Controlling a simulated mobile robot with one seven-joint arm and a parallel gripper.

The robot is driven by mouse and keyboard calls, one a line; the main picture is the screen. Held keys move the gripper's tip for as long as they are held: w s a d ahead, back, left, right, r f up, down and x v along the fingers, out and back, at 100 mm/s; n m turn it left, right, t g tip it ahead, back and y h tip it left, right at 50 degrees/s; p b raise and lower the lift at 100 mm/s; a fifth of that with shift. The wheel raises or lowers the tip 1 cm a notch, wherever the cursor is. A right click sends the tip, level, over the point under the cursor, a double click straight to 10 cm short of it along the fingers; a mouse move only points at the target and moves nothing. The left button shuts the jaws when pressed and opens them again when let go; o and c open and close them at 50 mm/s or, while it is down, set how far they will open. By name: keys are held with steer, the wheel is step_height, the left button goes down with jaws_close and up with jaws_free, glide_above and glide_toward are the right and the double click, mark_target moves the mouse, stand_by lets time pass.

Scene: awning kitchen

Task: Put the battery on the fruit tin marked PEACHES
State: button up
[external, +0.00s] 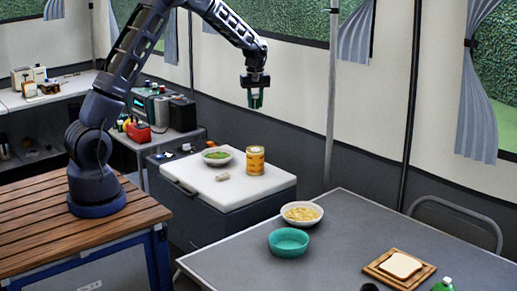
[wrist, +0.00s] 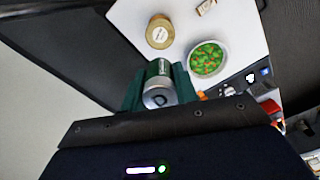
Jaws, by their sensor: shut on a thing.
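The battery (wrist: 158,83) is a green and silver cylinder in the wrist view, held between the two fingers of my gripper (wrist: 160,92). In the external view my gripper (external: 257,101) is high above the white cooler lid, over the yellow-orange fruit tin (external: 255,161). The tin stands upright on the lid, apart from the battery. Its round top (wrist: 160,31) shows in the wrist view, just beyond the battery. The word on its label is too small to read.
On the white lid (external: 265,183) are a bowl of green and orange food (external: 217,156) and a small pale block (external: 223,177). A grey table (external: 345,245) in front holds a teal bowl (external: 288,241), a bowl of yellow food (external: 302,213) and bread on a board (external: 399,265).

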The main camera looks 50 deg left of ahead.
mark_target(255, 148)
step_height(255, 148, down, 17)
steer(key=shift+r, duration=0.15)
stand_by(0.5)
steer(key=o, duration=1)
steer(key=shift+o, duration=0.2)
